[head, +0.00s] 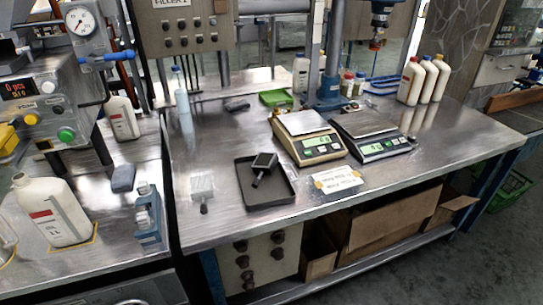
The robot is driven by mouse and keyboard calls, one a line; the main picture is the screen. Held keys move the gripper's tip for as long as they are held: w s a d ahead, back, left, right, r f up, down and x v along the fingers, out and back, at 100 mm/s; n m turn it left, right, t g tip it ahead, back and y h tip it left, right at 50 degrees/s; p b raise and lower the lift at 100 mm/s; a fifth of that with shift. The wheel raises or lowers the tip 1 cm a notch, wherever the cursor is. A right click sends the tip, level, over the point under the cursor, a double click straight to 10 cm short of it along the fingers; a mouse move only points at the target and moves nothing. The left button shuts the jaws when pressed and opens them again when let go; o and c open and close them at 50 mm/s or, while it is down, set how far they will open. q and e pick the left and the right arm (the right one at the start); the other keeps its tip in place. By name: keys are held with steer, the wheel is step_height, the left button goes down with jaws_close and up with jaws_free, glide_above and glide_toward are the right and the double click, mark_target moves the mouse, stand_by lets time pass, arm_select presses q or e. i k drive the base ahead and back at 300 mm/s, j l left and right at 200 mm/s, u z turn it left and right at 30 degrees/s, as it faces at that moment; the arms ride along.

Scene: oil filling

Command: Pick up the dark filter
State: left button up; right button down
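The dark filter (264,162) is a small square black piece with a short stem pointing down-left. It lies tilted in a shallow black tray (284,198) on the metal workbench, toward the tray's back. A similar light grey piece (202,186) with a short dark stem lies on the bench just left of the tray. Neither of my grippers shows in the head view.
Two digital scales (307,138) (372,136) stand right of the tray, with a paper label (337,180) in front. White bottles (410,82) stand at the back right. A blue rack (149,222) and a large white bottle (52,211) stand on the left bench.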

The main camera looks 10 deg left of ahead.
mark_target(266, 163)
steer(key=i+l+u, duration=0.15)
steer(key=i+u, duration=0.2)
steer(key=i+l+u, duration=0.2)
steer(key=u, duration=0.15)
steer(key=i+l+u, duration=0.35)
